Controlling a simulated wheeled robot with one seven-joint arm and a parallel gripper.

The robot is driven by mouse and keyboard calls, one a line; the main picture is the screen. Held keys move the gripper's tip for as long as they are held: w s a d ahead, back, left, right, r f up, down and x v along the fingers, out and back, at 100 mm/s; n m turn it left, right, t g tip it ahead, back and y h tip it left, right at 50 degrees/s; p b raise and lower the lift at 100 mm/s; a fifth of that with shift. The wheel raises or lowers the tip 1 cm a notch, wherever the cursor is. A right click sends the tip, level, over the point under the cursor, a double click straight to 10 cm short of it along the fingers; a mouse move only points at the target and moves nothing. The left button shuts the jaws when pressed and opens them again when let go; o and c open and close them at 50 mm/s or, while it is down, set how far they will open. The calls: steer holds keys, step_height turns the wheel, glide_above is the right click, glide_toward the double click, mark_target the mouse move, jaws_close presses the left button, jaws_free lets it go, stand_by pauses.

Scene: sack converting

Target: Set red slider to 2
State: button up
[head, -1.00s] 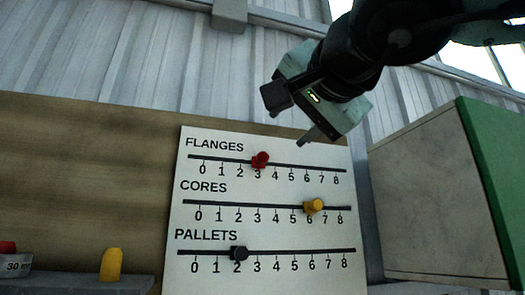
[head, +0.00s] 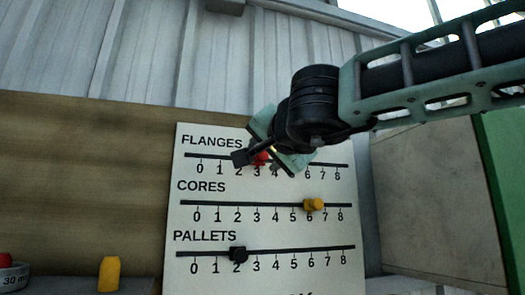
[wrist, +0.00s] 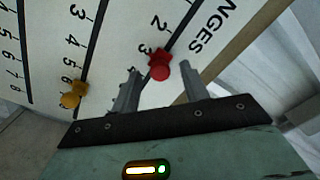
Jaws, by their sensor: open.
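The red slider (head: 261,158) sits on the FLANGES track of the white board (head: 215,222), at about 3. It is partly hidden by my gripper in the head view. In the wrist view the red slider (wrist: 160,66) stands a little beyond the fingertips, roughly between them. My gripper (wrist: 162,80) is open and empty, its two fingers apart. In the head view my gripper (head: 264,164) is in front of the FLANGES row, covering part of its scale.
The yellow slider (head: 314,205) is at about 6 on the CORES track. The black slider (head: 238,254) is at 2 on the PALLETS track. A yellow object (head: 109,273) and a red-topped item (head: 6,262) stand at lower left. A green-edged cabinet (head: 430,205) is at right.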

steer(key=shift+x, duration=1.35)
jaws_close()
steer(key=shift+s+a+p, duration=0.2)
steer(key=shift+a+p, duration=0.1)
steer(key=shift+a, duration=0.35)
steer(key=shift+s+a+p, duration=0.2)
steer(key=shift+a+p, duration=0.15)
steer(key=shift+a, duration=0.3)
steer(key=shift+s+a+p, duration=0.2)
steer(key=shift+a+p, duration=0.1)
steer(key=shift+a, duration=0.4)
jaws_free()
steer(key=b+v, duration=0.4)
steer(key=v, duration=1.3)
steer(key=shift+s, duration=0.25)
steer(key=shift+d, duration=0.15)
